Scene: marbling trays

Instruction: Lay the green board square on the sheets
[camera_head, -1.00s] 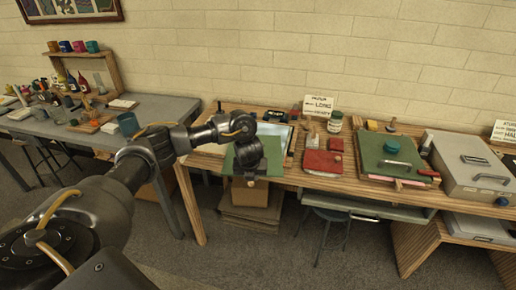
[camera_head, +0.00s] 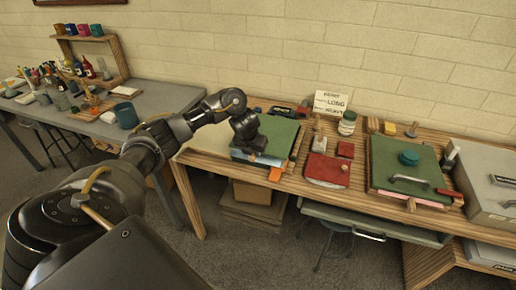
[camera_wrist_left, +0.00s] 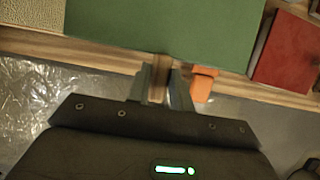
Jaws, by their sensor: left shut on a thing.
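The green board (camera_head: 280,136) is over the sheets (camera_head: 262,160) near the left end of the wooden table. It covers most of them; a pale blue strip shows along the front. I cannot tell whether the board touches them. My left gripper (camera_head: 250,148) is at the board's front left side, shut on it. In the left wrist view the green board (camera_wrist_left: 165,25) spans the top, and the left gripper's fingers (camera_wrist_left: 160,84) are close together at its near edge. My right gripper is out of view.
An orange piece (camera_head: 275,174) is at the table's front edge, close to my fingers. Red pieces (camera_head: 327,170) and a jar (camera_head: 347,123) stand to the right.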

